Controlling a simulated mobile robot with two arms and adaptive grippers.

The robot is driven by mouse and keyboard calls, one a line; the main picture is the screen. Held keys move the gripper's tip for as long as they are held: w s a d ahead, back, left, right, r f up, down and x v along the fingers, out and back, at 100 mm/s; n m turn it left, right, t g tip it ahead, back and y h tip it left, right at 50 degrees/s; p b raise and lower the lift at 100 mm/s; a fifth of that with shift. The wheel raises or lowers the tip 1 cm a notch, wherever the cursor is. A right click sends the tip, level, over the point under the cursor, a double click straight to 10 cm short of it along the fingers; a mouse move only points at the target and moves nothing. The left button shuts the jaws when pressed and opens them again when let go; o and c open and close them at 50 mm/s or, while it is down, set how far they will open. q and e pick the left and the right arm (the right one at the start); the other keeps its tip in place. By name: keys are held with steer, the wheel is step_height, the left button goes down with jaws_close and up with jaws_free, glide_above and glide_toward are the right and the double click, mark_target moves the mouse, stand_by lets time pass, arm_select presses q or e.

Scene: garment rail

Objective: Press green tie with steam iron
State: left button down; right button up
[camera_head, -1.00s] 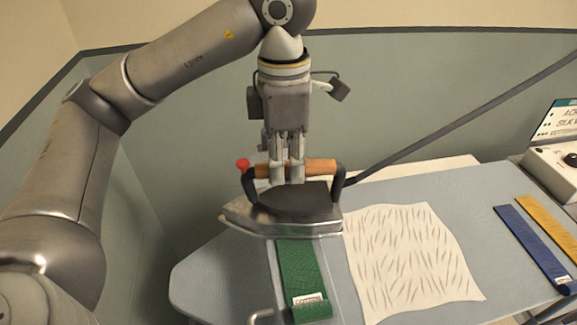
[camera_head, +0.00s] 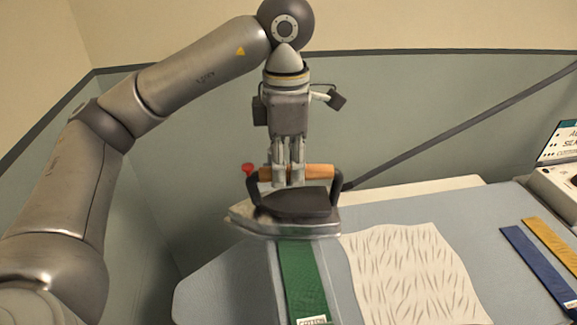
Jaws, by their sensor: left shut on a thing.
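My left gripper (camera_head: 288,178) points down and is shut on the orange-brown handle of the steam iron (camera_head: 290,222). The iron has a dark top and a silver metal base. It is over the far part of the green tie (camera_head: 302,278) and hides that part. Whether its base touches the tie or hovers just above it, I cannot tell. The tie lies lengthwise on the grey-blue ironing board (camera_head: 225,285), with a white label at its near end, cut by the lower picture edge. My right gripper is not in view.
A white cloth with dark strokes (camera_head: 412,275) lies right of the tie. A blue strip (camera_head: 538,262) and a yellow strip (camera_head: 553,245) lie farther right. A white device (camera_head: 558,190) with a sign (camera_head: 560,142) stands at the right edge. A dark hose (camera_head: 450,127) runs from the iron to the upper right.

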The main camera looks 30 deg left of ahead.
arm_select(q)
steer(key=shift+s+d+f, duration=0.15)
steer(key=shift+s+d, duration=0.45)
steer(key=shift+s, duration=0.2)
steer(key=shift+s+d+r, duration=0.15)
steer(key=shift+s+d, duration=0.7)
steer(key=shift+s, duration=0.25)
steer(key=shift+s+d+r, duration=0.1)
steer(key=shift+s+d, duration=0.75)
steer(key=shift+s, duration=0.2)
steer(key=shift+s+d+b, duration=0.95)
steer(key=shift+s+d, duration=1.25)
steer(key=shift+s, duration=0.85)
steer(key=shift+w+a+f+p, duration=0.1)
steer(key=shift+w+a+p, duration=0.1)
steer(key=shift+w+a, duration=1.55)
steer(key=shift+w+a+p, duration=0.15)
steer(key=shift+w+a, duration=1.15)
steer(key=shift+w, duration=1)
steer(key=shift+w+a+f+p, duration=0.1)
steer(key=shift+w+a+p, duration=0.1)
steer(key=shift+w+a, duration=1.55)
steer(key=shift+w+d, duration=0.25)
steer(key=shift+r, duration=0.15)
